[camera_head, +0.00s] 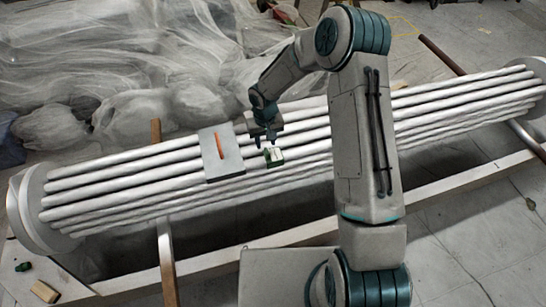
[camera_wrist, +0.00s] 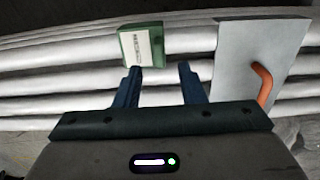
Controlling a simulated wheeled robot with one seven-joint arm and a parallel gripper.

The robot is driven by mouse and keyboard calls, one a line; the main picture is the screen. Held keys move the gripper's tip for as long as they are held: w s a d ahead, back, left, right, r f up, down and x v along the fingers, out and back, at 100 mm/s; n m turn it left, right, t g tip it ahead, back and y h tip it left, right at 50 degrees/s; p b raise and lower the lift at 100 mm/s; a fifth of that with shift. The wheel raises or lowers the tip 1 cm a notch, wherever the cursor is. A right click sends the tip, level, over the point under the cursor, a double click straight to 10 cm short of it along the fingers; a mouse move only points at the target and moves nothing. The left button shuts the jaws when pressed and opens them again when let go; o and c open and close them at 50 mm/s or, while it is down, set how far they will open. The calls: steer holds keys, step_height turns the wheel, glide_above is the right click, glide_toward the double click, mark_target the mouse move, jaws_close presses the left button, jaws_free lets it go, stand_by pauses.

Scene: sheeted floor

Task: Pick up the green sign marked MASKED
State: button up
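The green sign (camera_head: 273,157) is a small green block with a white label, lying on the row of white pipes. In the wrist view the sign (camera_wrist: 142,45) lies just beyond my left finger, its label showing small dark print too blurred to read. My gripper (camera_head: 265,141) hangs close by the sign, fingers pointing down at the pipes. In the wrist view my gripper (camera_wrist: 160,68) is open, with two dark blue fingers apart and nothing seen between them. I cannot tell whether the left fingertip touches the sign.
A grey plate with an orange handle (camera_head: 221,155) lies on the pipes left of the sign; in the wrist view the plate (camera_wrist: 232,60) is right of my fingers. Plastic sheeting (camera_head: 130,60) covers the back left. A wooden block (camera_head: 45,292) and a small green object (camera_head: 23,267) lie at front left.

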mark_target(267, 151)
step_height(267, 151, down, 5)
steer(key=shift+s+d+r, duration=0.1)
jaws_close()
steer(key=shift+r, duration=0.15)
